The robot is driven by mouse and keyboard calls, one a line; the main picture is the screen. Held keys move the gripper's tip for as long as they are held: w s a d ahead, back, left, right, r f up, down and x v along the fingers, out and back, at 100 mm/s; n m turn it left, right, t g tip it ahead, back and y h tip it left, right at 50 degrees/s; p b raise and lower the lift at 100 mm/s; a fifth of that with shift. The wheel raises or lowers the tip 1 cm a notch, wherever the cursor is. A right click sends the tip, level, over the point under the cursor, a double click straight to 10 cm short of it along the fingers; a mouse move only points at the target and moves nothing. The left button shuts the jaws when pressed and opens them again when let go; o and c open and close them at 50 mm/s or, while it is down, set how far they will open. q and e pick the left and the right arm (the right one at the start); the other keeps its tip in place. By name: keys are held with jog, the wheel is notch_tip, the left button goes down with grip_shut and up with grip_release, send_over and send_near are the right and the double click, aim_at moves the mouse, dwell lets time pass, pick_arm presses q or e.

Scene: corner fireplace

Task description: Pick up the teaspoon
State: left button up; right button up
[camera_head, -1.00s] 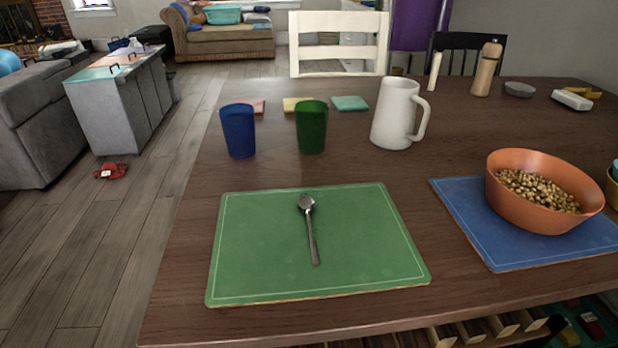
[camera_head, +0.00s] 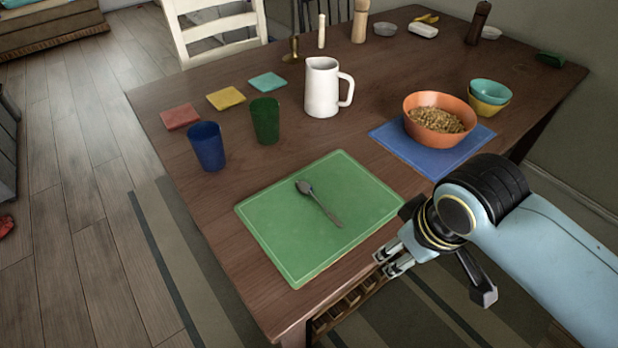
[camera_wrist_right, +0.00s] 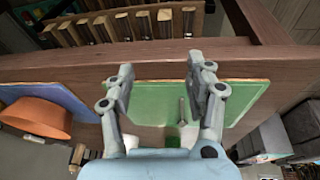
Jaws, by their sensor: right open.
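The teaspoon (camera_head: 318,203) is metal and lies on the green placemat (camera_head: 281,242) near the table's front edge. Its bowl points to the upper left and its handle to the lower right. My right gripper (camera_head: 387,262) is at the front edge of the table, to the lower right of the teaspoon and apart from it. In the right wrist view the gripper (camera_wrist_right: 162,82) has its two fingers spread with nothing between them at the tips. The teaspoon (camera_wrist_right: 182,111) shows there beyond the fingers, near one of them. My left gripper is not in view.
A blue cup (camera_head: 207,147), a green cup (camera_head: 265,121) and a white jug (camera_head: 322,88) stand behind the placemat. An orange bowl (camera_head: 438,104) of food sits on a blue placemat (camera_head: 390,138) to the right. The table's front edge lies close to my right gripper.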

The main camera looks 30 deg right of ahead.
jog(key=shift+m+g, duration=0.4)
jog(key=shift+g, duration=0.3)
jog(key=w, duration=0.4)
jog(key=w+a+r+p, duration=0.1)
jog(key=w, duration=0.7)
jog(key=shift+w+a+r, duration=0.2)
jog(key=shift+a+r, duration=0.1)
jog(key=shift+a, duration=0.1)
notch_tip(320, 180, up, 6)
jog(key=g+p, duration=0.1)
jog(key=p, duration=0.1)
send_over(305, 188)
jog(key=shift+y, duration=0.3)
jog(key=f, duration=0.3)
jog(key=f+b, duration=0.1)
jog(key=f, duration=0.1)
jog(key=shift+w+f, duration=0.25)
jog(key=shift+w, duration=0.05)
jog(key=f, duration=0.5)
jog(key=shift+s+f, duration=0.15)
jog(key=shift+s, duration=0.1)
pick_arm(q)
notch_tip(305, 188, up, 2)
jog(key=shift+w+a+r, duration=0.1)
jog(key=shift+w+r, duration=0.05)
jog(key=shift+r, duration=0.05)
pick_arm(e)
jog(key=c, duration=1)
